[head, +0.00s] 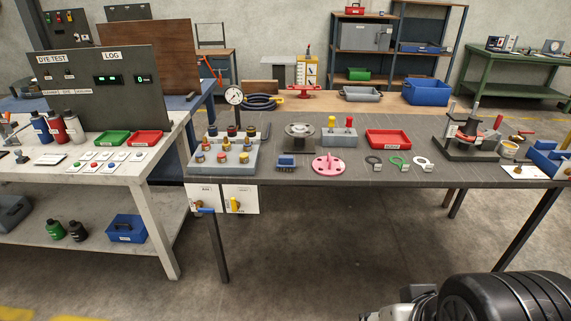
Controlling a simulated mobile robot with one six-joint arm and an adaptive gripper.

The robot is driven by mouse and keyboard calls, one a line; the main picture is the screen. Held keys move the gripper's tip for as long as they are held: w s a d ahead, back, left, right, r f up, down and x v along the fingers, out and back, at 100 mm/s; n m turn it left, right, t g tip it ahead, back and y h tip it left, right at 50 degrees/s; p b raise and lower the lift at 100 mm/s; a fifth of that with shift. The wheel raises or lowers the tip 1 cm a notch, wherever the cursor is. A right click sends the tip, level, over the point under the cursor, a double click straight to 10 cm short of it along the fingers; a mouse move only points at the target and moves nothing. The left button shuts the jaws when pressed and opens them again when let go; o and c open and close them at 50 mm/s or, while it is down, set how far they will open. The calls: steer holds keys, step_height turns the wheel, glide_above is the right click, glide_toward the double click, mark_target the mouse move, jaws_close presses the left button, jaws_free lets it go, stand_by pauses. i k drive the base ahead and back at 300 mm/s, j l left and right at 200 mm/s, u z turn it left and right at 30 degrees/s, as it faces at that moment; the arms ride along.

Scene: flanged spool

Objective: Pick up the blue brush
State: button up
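The blue brush (287,161) lies near the front edge of the dark grey table (330,182), left of centre. It looks like a small blue block with dark bristles low on its front side. It stands apart from the grey block with capped studs on its left and the pink disc on its right. My gripper is not in view.
Near the brush are a grey stud block (224,158), a pink disc (328,165), a flanged metal spool (299,131) behind, and a red tray (388,139). A dial gauge (234,96) rises behind the stud block. A white table (150,172) stands left.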

mark_target(284, 162)
steer(key=i+j+z, duration=0.1)
steer(key=i+j, duration=0.2)
steer(key=i+j+z, duration=0.1)
steer(key=i+j, duration=0.25)
steer(key=i+j+z, duration=0.1)
steer(key=i+j, duration=0.2)
steer(key=i+j+z, duration=0.1)
steer(key=i+j, duration=0.45)
steer(key=j, duration=0.25)
steer(key=i+j+z, duration=0.15)
steer(key=i+j, duration=0.15)
steer(key=i+j+z, duration=0.1)
steer(key=i+j, duration=0.15)
steer(key=j, duration=0.3)
